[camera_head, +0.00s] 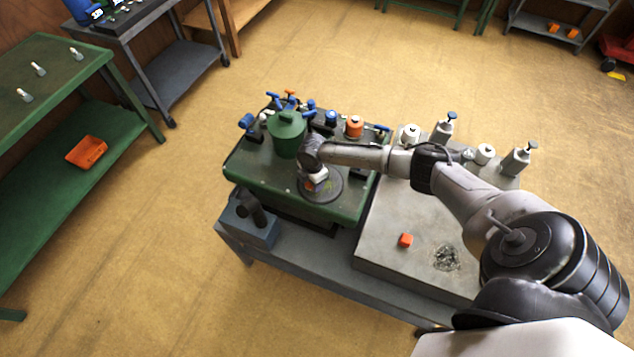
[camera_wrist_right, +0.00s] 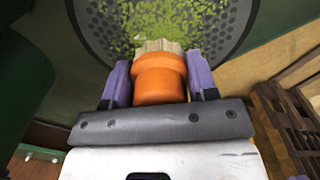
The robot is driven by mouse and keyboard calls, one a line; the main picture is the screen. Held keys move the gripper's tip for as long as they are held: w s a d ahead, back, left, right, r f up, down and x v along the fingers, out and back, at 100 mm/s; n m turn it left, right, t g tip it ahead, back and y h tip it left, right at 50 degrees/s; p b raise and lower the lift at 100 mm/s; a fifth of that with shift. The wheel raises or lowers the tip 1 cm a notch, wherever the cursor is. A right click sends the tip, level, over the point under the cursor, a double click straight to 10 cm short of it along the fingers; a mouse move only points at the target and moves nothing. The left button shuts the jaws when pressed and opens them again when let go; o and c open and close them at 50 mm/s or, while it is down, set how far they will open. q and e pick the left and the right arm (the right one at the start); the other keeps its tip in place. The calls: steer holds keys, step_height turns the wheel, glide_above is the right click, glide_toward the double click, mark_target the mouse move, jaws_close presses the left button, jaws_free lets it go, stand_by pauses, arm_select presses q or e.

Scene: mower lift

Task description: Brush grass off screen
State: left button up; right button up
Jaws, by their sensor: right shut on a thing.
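The screen (camera_wrist_right: 222,25) is a round dark mesh disc with bright green grass bits spread over its face in the right wrist view. In the head view the screen (camera_head: 328,192) lies on the green bench top, partly covered by my gripper. My right gripper (camera_wrist_right: 160,78) is shut on an orange brush (camera_wrist_right: 160,88) with pale bristles, one finger on each side of the handle. The bristle ends overlap the near part of the screen; I cannot tell whether they touch it. In the head view my right gripper (camera_head: 316,172) is over the screen.
A green canister (camera_head: 287,135) stands close behind the screen, with blue-handled tools and an orange-topped item (camera_head: 354,127) near it. A blue-grey box (camera_head: 248,222) sits at front left.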

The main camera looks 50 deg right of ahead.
steer(key=shift+w+a+f, duration=0.15)
steer(key=shift+w+f, duration=0.05)
steer(key=shift+w, duration=0.05)
steer(key=shift+w+a+f+b, duration=0.1)
steer(key=shift+w+a+b, duration=0.05)
steer(key=shift+w+b, duration=0.85)
steer(key=shift+w+a, duration=0.1)
steer(key=shift+w, duration=0.4)
steer(key=shift+r+p, duration=0.75)
steer(key=shift+r, duration=0.15)
step_height(320, 180, up, 4)
steer(key=p, duration=0.4)
steer(key=shift+r+p, duration=0.25)
steer(key=shift+p, duration=0.15)
